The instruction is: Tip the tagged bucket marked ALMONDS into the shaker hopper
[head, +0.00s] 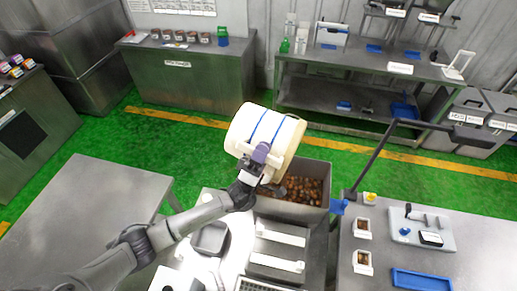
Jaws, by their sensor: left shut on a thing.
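A cream bucket (260,128) with blue bands is tilted on its side above the near left edge of a grey hopper (318,166). Its mouth and any tag are not readable from here. My left gripper (262,160) is shut on the bucket at its near side. Brown nut-like pieces (302,190) lie in the hopper below and to the right of the bucket. My right gripper is not in view.
A bench with a dark post (375,155), small trays and a blue tray (420,279) stands at the right. A bare steel table (85,215) is at the left. Shelving (340,95) and a cabinet (190,75) line the back wall. Green floor lies between.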

